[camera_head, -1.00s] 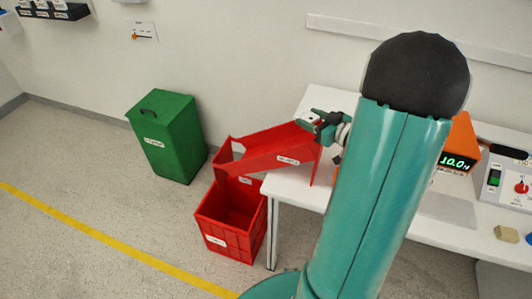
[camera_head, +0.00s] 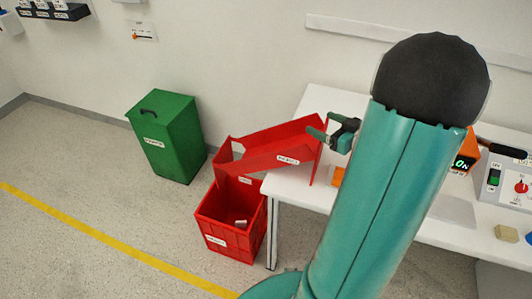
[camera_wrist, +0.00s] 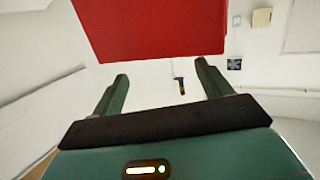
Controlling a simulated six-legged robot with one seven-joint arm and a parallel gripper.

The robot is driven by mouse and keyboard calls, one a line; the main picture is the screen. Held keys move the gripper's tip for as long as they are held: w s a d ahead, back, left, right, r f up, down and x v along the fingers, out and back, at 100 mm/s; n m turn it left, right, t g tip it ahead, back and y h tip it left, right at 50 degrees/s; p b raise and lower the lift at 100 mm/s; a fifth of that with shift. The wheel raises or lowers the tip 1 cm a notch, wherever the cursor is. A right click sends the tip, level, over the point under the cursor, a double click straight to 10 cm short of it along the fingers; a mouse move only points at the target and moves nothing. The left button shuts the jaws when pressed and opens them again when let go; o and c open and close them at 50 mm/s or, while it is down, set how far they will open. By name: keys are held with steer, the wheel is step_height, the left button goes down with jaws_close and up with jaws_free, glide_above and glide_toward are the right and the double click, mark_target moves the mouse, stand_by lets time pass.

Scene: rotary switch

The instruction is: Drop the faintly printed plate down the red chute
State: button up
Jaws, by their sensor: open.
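The red chute (camera_head: 262,153) slopes down to the left from the table's left end, with its lower end over a red crate (camera_head: 208,237). A small pale plate (camera_head: 240,223) lies inside the crate; its print is too small to read. My gripper (camera_head: 322,130) is beside the upper right end of the chute, open and empty. In the wrist view my gripper's two fingers (camera_wrist: 160,82) stand wide apart with nothing between them, and the red chute (camera_wrist: 150,28) fills the top of the picture.
The white table (camera_head: 313,101) holds an orange device with a display (camera_head: 465,155), a grey switch box (camera_head: 507,182) and a tan block (camera_head: 506,233). A green bin (camera_head: 167,140) stands on the floor at left. My arm hides the table's middle.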

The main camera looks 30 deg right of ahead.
steer(key=v, duration=0.8)
steer(key=shift+s, duration=0.3)
steer(key=w+r+h, duration=0.1)
steer(key=w+r, duration=0.1)
steer(key=w, duration=0.1)
steer(key=w+r+h, duration=0.2)
steer(key=w, duration=0.1)
steer(key=w+r+h, duration=0.2)
steer(key=w, duration=0.1)
steer(key=shift+w+a+g, duration=0.2)
steer(key=shift+a+g, duration=0.1)
steer(key=shift+g, duration=0.1)
steer(key=w+a+r+m+g+h, duration=0.3)
steer(key=a+r+h, duration=0.15)
steer(key=a, duration=0.25)
steer(key=s+a+g+y, duration=0.2)
steer(key=s+a, duration=0.2)
steer(key=a, duration=0.4)
steer(key=s+a+f+g+y, duration=0.1)
steer(key=s+a+g+y, duration=0.1)
steer(key=s+a, duration=0.3)
steer(key=s+a+f+g+y, duration=0.1)
steer(key=s+a, duration=0.4)
steer(key=a, duration=0.8)
steer(key=shift+a+f+n+g+y, duration=0.25)
steer(key=shift+n+g+y, duration=0.15)
steer(key=shift+g+y, duration=0.4)
